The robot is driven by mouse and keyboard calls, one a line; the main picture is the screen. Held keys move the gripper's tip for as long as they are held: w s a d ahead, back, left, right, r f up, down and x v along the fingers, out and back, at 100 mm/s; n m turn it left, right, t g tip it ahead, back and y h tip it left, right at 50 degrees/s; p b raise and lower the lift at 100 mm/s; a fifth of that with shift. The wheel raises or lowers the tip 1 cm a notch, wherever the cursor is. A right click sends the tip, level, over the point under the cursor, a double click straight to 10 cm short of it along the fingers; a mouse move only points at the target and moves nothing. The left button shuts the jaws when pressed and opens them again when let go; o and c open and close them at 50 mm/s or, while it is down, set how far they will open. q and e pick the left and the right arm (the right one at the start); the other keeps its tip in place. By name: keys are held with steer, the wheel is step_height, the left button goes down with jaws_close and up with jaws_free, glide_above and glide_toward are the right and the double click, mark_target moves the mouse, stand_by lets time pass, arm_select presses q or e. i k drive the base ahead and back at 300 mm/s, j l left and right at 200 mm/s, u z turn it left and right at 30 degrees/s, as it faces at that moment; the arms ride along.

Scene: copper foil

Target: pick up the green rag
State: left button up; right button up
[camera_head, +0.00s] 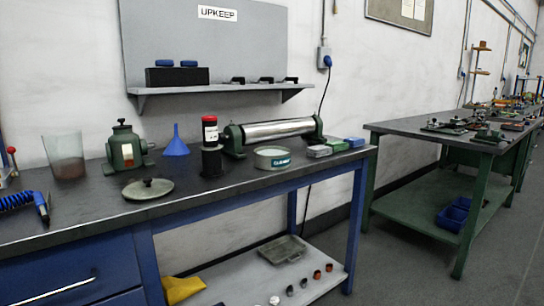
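A small flat green item (337,144) lies near the right end of the blue-framed workbench (250,186). It sits between a grey item (319,151) and a blue item (355,142) of similar size. It may be a folded green rag, but it is too small to tell cloth from block. Neither of my grippers is in view.
On the bench stand a steel roller (278,130), a round tin (273,158), a red-capped jar (210,131), a blue funnel (176,142), a green pot (124,148), a lid (147,188) and a clear beaker (65,157). A yellow cloth (183,289) lies below. Floor at right (400,265) is clear.

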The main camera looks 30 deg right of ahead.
mark_target(337, 145)
steer(key=l+z, duration=0.1)
steer(key=z, duration=0.35)
steer(key=k+l+z, duration=0.1)
steer(key=z, duration=0.35)
steer(key=l+z, duration=0.1)
steer(key=z, duration=0.35)
